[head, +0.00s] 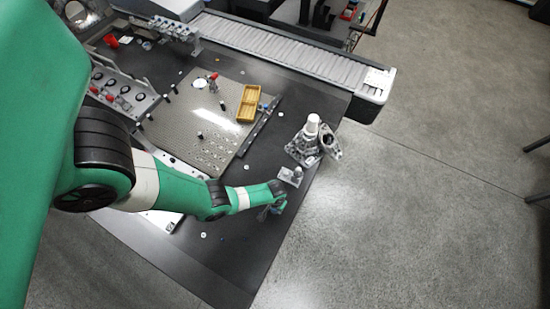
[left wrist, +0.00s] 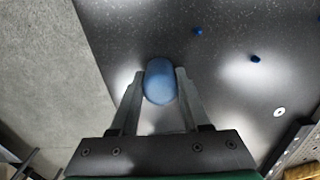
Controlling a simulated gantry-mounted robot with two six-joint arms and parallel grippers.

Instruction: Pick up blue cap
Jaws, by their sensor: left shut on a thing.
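The blue cap (left wrist: 160,82) is between the two grey fingers of my left gripper (left wrist: 160,88) in the left wrist view. The fingers touch its sides, and the gripper is shut on it. The cap looks rounded and smooth from above. In the head view my left gripper (head: 270,210) is at the right edge of the dark table, below a small grey block. The cap is not clear there. I cannot tell whether the cap touches the table. My right gripper is in neither view.
The dark table (head: 235,255) has its edge close by, with grey floor beyond. A grey fixture with a white top (head: 312,124) stands above my gripper. A perforated plate (head: 190,125) and a yellow tray (head: 248,104) lie further back.

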